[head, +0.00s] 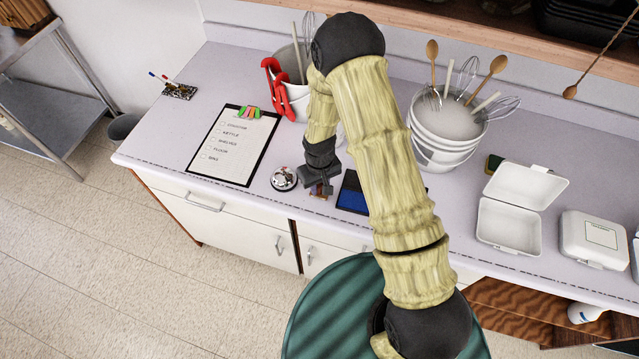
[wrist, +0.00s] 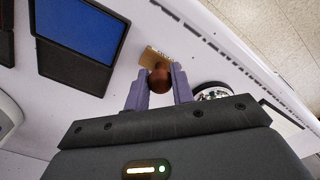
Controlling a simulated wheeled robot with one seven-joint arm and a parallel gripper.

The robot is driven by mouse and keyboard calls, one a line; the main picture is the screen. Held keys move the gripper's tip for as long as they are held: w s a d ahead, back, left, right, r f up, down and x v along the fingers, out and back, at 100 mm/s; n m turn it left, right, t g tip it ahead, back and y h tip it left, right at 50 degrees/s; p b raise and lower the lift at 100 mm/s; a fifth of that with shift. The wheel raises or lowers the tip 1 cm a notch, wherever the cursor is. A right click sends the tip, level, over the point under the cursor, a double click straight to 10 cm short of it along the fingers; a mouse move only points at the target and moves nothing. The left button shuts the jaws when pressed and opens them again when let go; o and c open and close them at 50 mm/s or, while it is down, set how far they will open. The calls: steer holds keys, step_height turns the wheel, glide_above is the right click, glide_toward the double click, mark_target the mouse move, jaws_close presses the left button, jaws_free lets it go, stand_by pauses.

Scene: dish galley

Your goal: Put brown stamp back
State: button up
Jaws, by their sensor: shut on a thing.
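The brown stamp (wrist: 159,76) has a round dark-brown knob and a tan base (wrist: 149,57). In the wrist view its knob sits between the two fingers of my gripper (wrist: 160,88), which is shut on it. In the head view my gripper (head: 320,188) is low over the counter's front edge strip, and the stamp is mostly hidden by it. Whether the base touches the counter I cannot tell. The ink pad, blue with a black case (head: 352,197), lies just right of my gripper; it also shows in the wrist view (wrist: 80,31).
A round silver-and-black bell-like item (head: 284,179) stands close left of my gripper. A clipboard (head: 235,143) lies farther left. White buckets with utensils (head: 445,130) stand behind right. An open white box (head: 514,215) is at right. The counter's front edge is near.

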mark_target(320, 185)
steer(key=shift+f, duration=0.1)
steer(key=o, duration=0.8)
step_height(320, 185, up, 12)
steer(key=b, duration=0.4)
steer(key=shift+r, duration=0.2)
stand_by(0.5)
